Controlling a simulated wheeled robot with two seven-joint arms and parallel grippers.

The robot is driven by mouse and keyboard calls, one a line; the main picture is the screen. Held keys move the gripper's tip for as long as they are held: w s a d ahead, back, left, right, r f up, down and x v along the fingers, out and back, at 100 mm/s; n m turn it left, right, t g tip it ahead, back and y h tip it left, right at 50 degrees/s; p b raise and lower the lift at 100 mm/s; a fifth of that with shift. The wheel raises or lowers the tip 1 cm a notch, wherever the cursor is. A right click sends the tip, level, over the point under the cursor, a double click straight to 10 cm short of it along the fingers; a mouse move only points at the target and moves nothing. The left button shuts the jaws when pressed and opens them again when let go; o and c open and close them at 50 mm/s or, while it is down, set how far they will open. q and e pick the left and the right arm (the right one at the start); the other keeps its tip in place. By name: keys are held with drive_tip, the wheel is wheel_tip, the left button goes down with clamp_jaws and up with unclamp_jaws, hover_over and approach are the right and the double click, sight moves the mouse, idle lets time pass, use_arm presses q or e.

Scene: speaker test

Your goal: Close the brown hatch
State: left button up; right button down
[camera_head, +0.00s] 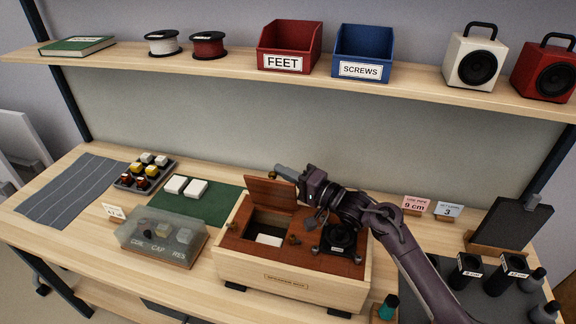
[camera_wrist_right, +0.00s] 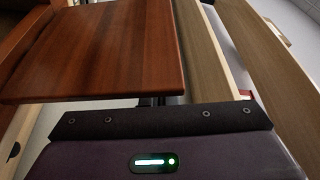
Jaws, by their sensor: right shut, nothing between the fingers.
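The brown hatch (camera_head: 270,193) stands raised at the back edge of a square opening in the top of the wooden speaker box (camera_head: 290,280). A small knob (camera_head: 273,175) shows near its top edge. A smooth brown panel, probably the hatch, fills the upper left of the right wrist view (camera_wrist_right: 100,50). My right gripper (camera_head: 284,170) is shut and empty, its fingers pointing left beside the hatch's upper right edge, seemingly behind it. I cannot tell whether they touch. My left gripper is not in view.
A black speaker driver (camera_head: 339,238) sits in the box top, right of the opening. A clear-lidded parts case (camera_head: 163,238) stands left of the box, a green mat (camera_head: 215,207) behind it. Black jars (camera_head: 467,272) stand at the right. A loaded shelf (camera_head: 225,64) runs above.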

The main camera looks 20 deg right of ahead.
sight(283, 183)
drive_tip(key=s+a+n, duration=0.1)
drive_tip(key=s+n+y, duration=0.1)
drive_tip(key=n, duration=0.1)
drive_tip(key=shift+s+a+f, duration=0.1)
drive_tip(key=shift+s+a, duration=0.25)
drive_tip(key=shift+a, duration=0.05)
drive_tip(key=shift+s+a+f+p, duration=0.2)
drive_tip(key=shift+s+a+p, duration=0.2)
drive_tip(key=shift+s, duration=0.15)
drive_tip(key=shift+s+a+f+p, duration=0.15)
drive_tip(key=shift+s+a+p, duration=0.2)
drive_tip(key=shift+s, duration=0.15)
drive_tip(key=shift+s+a+f+p, duration=0.35)
drive_tip(key=shift+s+a+f, duration=0.05)
drive_tip(key=shift+s+f, duration=0.2)
drive_tip(key=shift+s+a+f+p, duration=0.3)
drive_tip(key=shift+s+a+f, duration=0.15)
drive_tip(key=shift+s, duration=0.15)
